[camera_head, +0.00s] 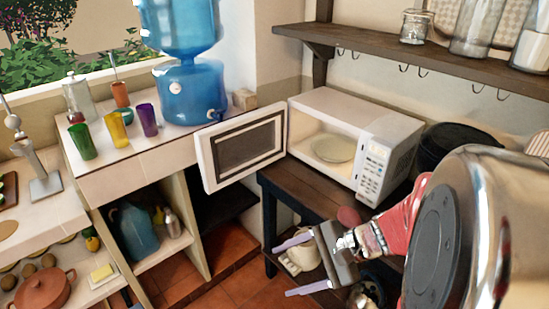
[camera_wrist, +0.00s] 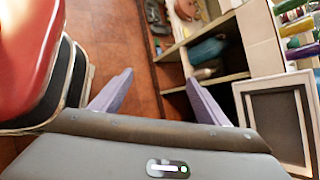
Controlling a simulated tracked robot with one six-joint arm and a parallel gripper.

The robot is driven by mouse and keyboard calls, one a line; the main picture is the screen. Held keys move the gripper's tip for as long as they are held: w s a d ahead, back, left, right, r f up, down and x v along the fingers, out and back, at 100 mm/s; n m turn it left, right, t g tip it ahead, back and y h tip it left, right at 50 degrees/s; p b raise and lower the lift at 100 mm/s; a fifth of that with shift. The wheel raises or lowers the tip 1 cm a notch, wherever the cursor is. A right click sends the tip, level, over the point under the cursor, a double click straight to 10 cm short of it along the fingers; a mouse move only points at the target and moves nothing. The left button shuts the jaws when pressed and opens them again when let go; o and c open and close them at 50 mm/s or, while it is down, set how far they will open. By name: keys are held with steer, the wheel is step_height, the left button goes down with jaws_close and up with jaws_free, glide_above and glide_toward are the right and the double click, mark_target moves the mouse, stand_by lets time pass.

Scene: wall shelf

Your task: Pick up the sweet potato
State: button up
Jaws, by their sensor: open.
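A reddish-brown oval thing (camera_head: 349,216), which may be the sweet potato, shows on the dark table just in front of the microwave. I cannot be sure what it is, and my arm covers part of the area around it. My gripper (camera_head: 281,271) is open and empty, with its two pale purple fingers apart, in front of the table and below that oval thing in the picture. No sweet potato is clear in the wrist view.
The white microwave (camera_head: 345,140) stands on the dark table, its door (camera_head: 243,148) swung open to the left. A plate (camera_head: 333,148) lies inside. A cream mug (camera_head: 300,257) is behind my gripper. Cups and a blue water jug (camera_head: 188,92) stand on the left counter. Floor (camera_head: 235,285) is clear.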

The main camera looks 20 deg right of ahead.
steer(key=w+d+f+m+t+h, duration=0.1)
steer(key=w+d+f+m+t, duration=0.15)
steer(key=d+m+t, duration=0.65)
steer(key=m+t+h, duration=0.2)
steer(key=m+h, duration=0.6)
steer(key=m, duration=0.3)
glide_toward(354, 225)
steer(key=s, duration=0.3)
steer(key=shift+d, duration=0.25)
steer(key=shift+w, duration=0.15)
steer(key=w+f, duration=0.1)
steer(key=w, duration=0.7)
steer(key=shift+f, duration=0.35)
steer(key=shift+w+d, duration=0.15)
steer(key=shift+w, duration=0.05)
steer(key=shift+w+d+f, duration=0.1)
steer(key=shift+w+f, duration=0.05)
steer(key=shift+w, duration=0.7)
steer(key=shift+w+d+f, duration=0.1)
steer(key=shift+w+f, duration=0.05)
steer(key=shift+w, duration=0.65)
steer(key=shift+w+d+f, duration=0.1)
steer(key=shift+w+f, duration=0.1)
steer(key=shift+w, duration=0.65)
